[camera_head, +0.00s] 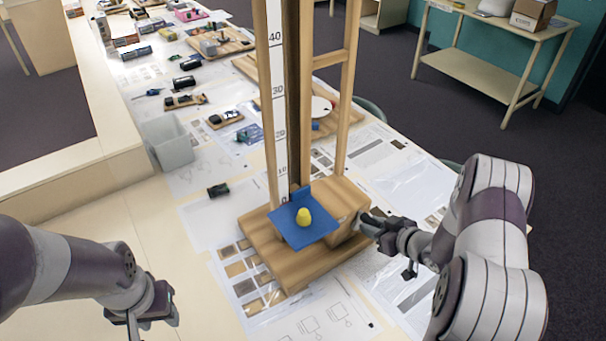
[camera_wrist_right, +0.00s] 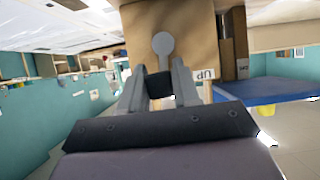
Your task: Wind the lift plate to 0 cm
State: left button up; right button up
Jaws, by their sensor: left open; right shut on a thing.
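The blue lift plate (camera_head: 287,222) sits low on the wooden lift tower, near the base and below the 10 mark. A small yellow object (camera_head: 303,216) rests on it. The white scale (camera_head: 277,100) runs up the tower with marks 10 to 40. In the right wrist view the grey crank (camera_wrist_right: 163,46) is on the wooden box, its arm hanging down. My right gripper (camera_head: 372,226) is at the box's right side, shut on the crank's dark handle (camera_wrist_right: 159,85). My left gripper (camera_head: 140,318) is open and empty at the bottom left, partly cut off.
The wooden base (camera_head: 290,270) stands on papers on the long table. A grey bin (camera_head: 168,143) and a small dark item (camera_head: 218,190) lie to its left. Several gadgets and boards are further back. A white label (camera_wrist_right: 204,75) is beside the crank.

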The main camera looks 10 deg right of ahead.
jog(key=o, duration=1)
jog(key=shift+o, duration=0.2)
jog(key=shift+s+r, duration=0.15)
jog(key=shift+r, duration=0.05)
jog(key=p+v, duration=0.4)
jog(key=v, duration=0.2)
jog(key=shift+s+d+r+p, duration=0.15)
jog(key=shift+p, duration=0.2)
jog(key=shift+s+d+r, duration=0.1)
jog(key=shift+s+d, duration=0.05)
jog(key=shift+s, duration=0.4)
